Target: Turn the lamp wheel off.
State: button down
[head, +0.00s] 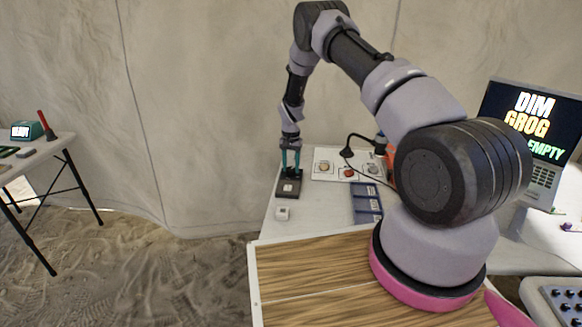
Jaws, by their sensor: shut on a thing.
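A small dark box (289,188) with a white label on its front stands at the left end of the white table. The lamp wheel seems to be on top of this box, but it is too small and too covered by my gripper to see clearly. My gripper (290,172), with teal fingers, points straight down onto the top of the box. It is shut on what I take to be the lamp wheel. I cannot tell which way the wheel is turned, and no lit lamp can be made out there.
A small white cube (282,213) lies just in front of the box. To the right are a white panel (333,152) with round pieces, a black cable and a blue tray (366,205). A screen (530,120) reads "DIM GROG EMPTY". Another table (30,155) stands far left across open sand.

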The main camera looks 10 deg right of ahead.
aim_at(291, 169)
jog(key=n, duration=0.6)
jog(key=shift+n, duration=0.3)
jog(key=n, duration=0.5)
jog(key=shift+n, duration=0.3)
jog(key=shift+c, duration=1.7)
grip_release()
notch_tip(291, 169, up, 11)
jog(key=shift+f, duration=0.1)
